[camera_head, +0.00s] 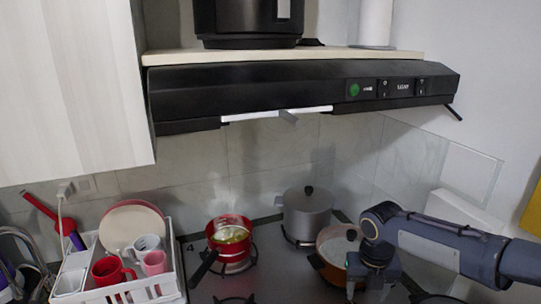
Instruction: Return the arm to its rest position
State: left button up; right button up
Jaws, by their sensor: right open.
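My right arm comes in from the right, bent over the right side of the stove. My right gripper (366,288) points down at the bottom of the view, in front of an orange pot (325,262). Its fingers are apart and I see nothing held between them, though the tips are partly cut off by the frame edge. I cannot tell whether it touches the pot. My left gripper is not in view.
A red pot (231,240) with yellowish contents and a grey lidded pot (307,214) stand on the stove. A white dish rack (172,262) with cups and plates is at left. A black range hood (290,85) overhangs the stove.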

jog(key=s+a+r+m+t+y, duration=0.1)
jog(key=s+r+m+t+y, duration=0.1)
jog(key=s+m, duration=0.9)
jog(key=s+a+r+m+t+y, duration=0.1)
jog(key=s+m, duration=1.1)
jog(key=m, duration=1.2)
jog(key=shift+a+r+m+t+y, duration=0.35)
jog(key=shift+a+t+y, duration=0.35)
jog(key=shift+t, duration=0.4)
